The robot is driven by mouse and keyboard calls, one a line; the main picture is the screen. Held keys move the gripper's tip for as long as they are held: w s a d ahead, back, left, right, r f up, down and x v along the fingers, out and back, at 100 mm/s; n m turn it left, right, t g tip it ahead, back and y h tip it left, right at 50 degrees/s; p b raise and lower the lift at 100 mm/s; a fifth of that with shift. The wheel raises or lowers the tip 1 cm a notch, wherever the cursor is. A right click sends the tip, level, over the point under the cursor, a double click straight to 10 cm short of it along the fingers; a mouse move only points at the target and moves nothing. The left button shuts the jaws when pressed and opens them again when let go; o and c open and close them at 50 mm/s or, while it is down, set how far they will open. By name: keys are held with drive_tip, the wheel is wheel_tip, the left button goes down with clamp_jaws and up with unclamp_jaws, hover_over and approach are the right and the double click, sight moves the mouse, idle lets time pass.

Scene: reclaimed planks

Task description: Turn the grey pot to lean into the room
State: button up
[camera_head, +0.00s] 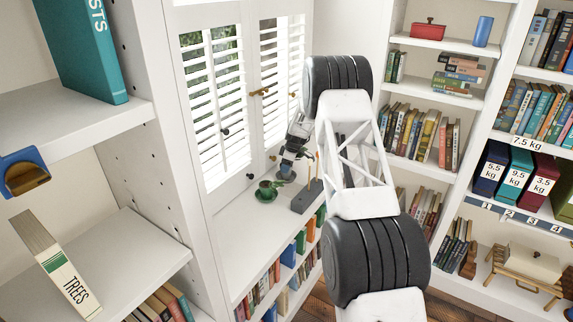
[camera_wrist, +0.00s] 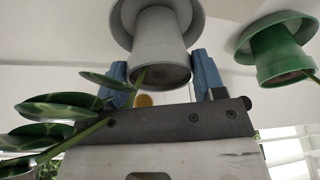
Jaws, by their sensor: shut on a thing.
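The grey pot (camera_wrist: 158,35) stands on a grey saucer and shows upside down in the wrist view, its open mouth towards me. My gripper (camera_wrist: 161,75) has one blue finger on each side of it and is shut on it near the rim. A stem with broad, dark green leaves (camera_wrist: 45,110) runs from the mouth to the lower left of that view. In the head view my gripper (camera_head: 287,171) is over the window ledge, where I cannot make out the grey pot clearly.
A green pot (camera_head: 266,188) on a green saucer stands close by; it also shows in the wrist view (camera_wrist: 278,52). A dark grey block (camera_head: 307,196) with thin orange sticks is to the right on the ledge (camera_head: 228,240). Shuttered windows (camera_head: 212,110) stand behind.

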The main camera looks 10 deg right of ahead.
idle(0.3)
drive_tip(key=o, duration=1.3)
drive_tip(key=shift+c, duration=0.2)
drive_tip(key=shift+v, duration=3.85)
drive_tip(key=shift+a+r, duration=0.1)
